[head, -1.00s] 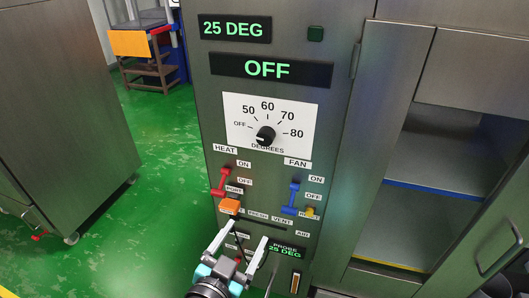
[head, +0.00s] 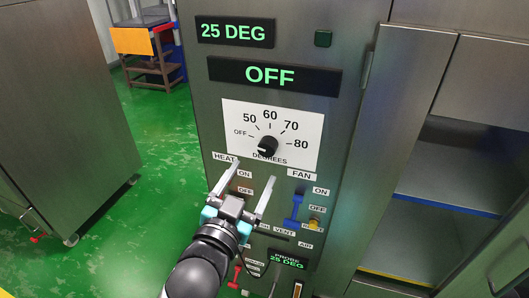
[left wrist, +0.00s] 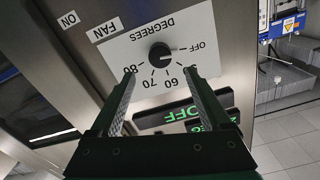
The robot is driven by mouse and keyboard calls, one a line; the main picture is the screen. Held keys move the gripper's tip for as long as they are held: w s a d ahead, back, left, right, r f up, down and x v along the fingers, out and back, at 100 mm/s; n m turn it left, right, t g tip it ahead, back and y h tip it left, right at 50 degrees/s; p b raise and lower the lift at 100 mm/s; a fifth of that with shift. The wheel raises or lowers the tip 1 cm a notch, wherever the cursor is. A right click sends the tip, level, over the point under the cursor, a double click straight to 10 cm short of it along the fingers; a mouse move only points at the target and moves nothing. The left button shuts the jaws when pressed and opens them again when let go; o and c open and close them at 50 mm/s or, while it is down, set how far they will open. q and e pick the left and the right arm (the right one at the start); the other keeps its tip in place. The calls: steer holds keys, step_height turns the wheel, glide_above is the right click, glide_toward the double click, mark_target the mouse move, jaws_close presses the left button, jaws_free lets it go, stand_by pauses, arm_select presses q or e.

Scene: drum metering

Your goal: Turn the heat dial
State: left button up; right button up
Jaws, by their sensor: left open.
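The heat dial is a round black knob (head: 267,146) on a white plate (head: 302,128) marked OFF and 50 to 80 degrees. Its white mark points toward OFF, and the display (head: 274,75) above reads OFF. In the left wrist view the dial (left wrist: 160,55) appears upside down, just beyond and between my fingertips. My left gripper (head: 254,171) is open and empty, below the dial in the head view, with its fingers pointing up toward it. The left gripper (left wrist: 160,70) shows no contact with the knob. My right gripper is out of view.
A blue fan lever (head: 294,206) and a yellow knob (head: 315,223) are right of my gripper. My gripper and arm hide most of the heat switch area. A PROBE display (head: 288,262) reads 25 DEG. An open shelf cabinet (head: 445,190) stands right.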

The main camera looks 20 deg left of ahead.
mark_target(266, 151)
arm_select(q)
steer(key=w, duration=0.7)
steer(key=shift+d+b, duration=0.1)
steer(key=shift+b, duration=0.3)
steer(key=shift+w, duration=0.85)
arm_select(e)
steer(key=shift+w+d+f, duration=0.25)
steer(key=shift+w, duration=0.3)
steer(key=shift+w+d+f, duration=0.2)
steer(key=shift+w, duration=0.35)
arm_select(q)
jaws_close()
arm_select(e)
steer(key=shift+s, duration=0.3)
